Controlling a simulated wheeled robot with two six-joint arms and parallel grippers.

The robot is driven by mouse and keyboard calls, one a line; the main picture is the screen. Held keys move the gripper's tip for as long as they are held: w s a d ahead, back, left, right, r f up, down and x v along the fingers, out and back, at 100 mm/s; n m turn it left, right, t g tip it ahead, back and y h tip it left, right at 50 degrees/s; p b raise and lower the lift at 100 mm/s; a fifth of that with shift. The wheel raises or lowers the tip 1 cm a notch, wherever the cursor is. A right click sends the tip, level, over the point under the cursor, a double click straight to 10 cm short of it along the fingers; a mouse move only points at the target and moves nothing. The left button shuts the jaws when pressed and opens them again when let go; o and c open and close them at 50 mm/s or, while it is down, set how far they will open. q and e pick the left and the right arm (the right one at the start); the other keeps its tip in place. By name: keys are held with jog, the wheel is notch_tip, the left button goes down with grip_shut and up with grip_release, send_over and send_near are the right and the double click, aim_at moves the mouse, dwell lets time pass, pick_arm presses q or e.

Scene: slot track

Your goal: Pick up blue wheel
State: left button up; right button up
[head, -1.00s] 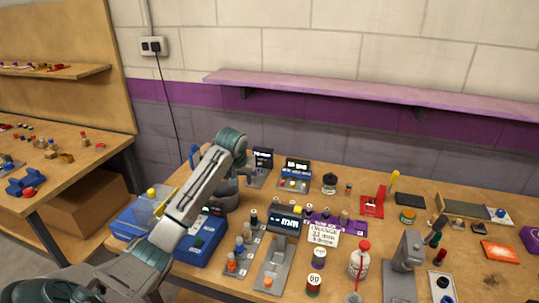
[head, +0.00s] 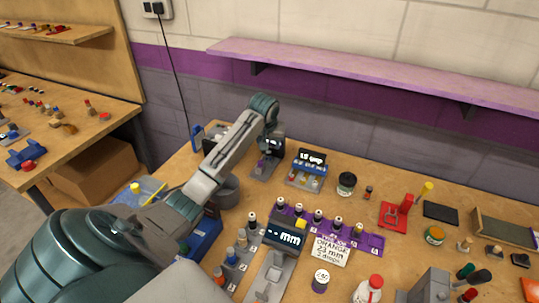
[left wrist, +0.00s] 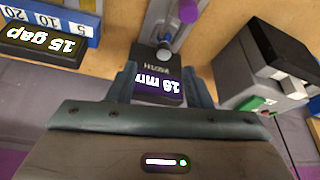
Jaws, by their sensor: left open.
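I cannot pick out a blue wheel for certain in either view. My left gripper (head: 272,143) is at the far side of the bench, over a small grey stand (head: 262,169) with a dark display. In the left wrist view, the fingers of this gripper (left wrist: 165,78) are apart with nothing held between them. The stand's display (left wrist: 158,90), reading about 16 mm, shows between the fingers. A purple round piece (left wrist: 190,10) is on the stand's rail beyond it. The right gripper is not in view.
A blue gap gauge (head: 306,178) stands just right of the stand. A black-lidded jar (head: 346,184), a red holder (head: 394,215) and a purple rack (head: 371,244) of several bottles are nearby. In the wrist view, a grey-black device (left wrist: 268,75) is close on the right.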

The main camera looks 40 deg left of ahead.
aim_at(269, 152)
pick_arm(q)
jog(key=shift+x, duration=0.9)
jog(key=p+x, duration=0.1)
jog(key=x, duration=0.1)
jog(key=p+x, duration=0.1)
jog(key=x, duration=0.1)
jog(key=shift+s+a+f, duration=0.1)
jog(key=shift+s+a, duration=0.1)
jog(key=shift+a, duration=0.05)
jog(key=shift+w+a+f, duration=0.1)
jog(key=shift+w+f, duration=0.1)
jog(key=shift+f, duration=0.45)
jog(key=shift+c, duration=0.7)
grip_shut()
